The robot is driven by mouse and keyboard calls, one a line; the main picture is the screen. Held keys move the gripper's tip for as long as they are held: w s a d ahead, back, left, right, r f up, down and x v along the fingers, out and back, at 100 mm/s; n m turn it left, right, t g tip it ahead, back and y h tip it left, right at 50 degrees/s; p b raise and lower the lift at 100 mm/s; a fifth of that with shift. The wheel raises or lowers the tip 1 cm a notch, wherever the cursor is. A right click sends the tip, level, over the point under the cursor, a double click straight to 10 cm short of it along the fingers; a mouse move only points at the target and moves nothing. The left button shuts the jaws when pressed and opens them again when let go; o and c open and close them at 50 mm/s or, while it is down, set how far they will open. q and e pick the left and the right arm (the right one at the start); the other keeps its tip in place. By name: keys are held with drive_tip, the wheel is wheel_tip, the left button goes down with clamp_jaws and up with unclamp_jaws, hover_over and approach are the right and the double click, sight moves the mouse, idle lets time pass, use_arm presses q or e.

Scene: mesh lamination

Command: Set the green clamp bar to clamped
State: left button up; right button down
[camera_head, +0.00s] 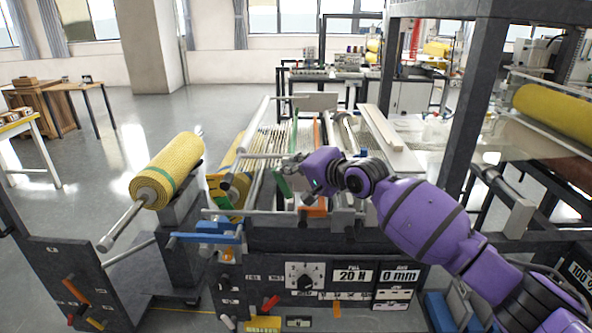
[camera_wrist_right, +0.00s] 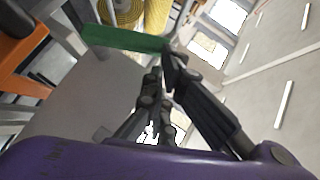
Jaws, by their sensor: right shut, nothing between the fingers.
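The green clamp bar (camera_head: 281,182) shows in the head view as a short, tilted green piece just left of and below my right gripper (camera_head: 294,164). In the right wrist view the green bar (camera_wrist_right: 122,38) runs across the upper left, and its right end is close to the fingertips of my right gripper (camera_wrist_right: 165,72). The right gripper is shut with nothing between its fingers. I cannot tell whether the fingertips touch the bar. My right arm comes in from the right and hides part of the machine. My left gripper is not in view.
A yellow mesh roll (camera_head: 167,170) is on a shaft at the left. An orange part (camera_head: 314,209) sits below the gripper, and a blue part (camera_head: 206,237) is at the front left. The control panel (camera_head: 300,276) faces forward. A dark frame post (camera_head: 478,95) stands at the right.

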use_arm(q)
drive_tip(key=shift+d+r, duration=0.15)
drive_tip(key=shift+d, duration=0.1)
use_arm(e)
drive_tip(key=shift+w+a+r, duration=0.1)
drive_tip(key=shift+a, duration=0.1)
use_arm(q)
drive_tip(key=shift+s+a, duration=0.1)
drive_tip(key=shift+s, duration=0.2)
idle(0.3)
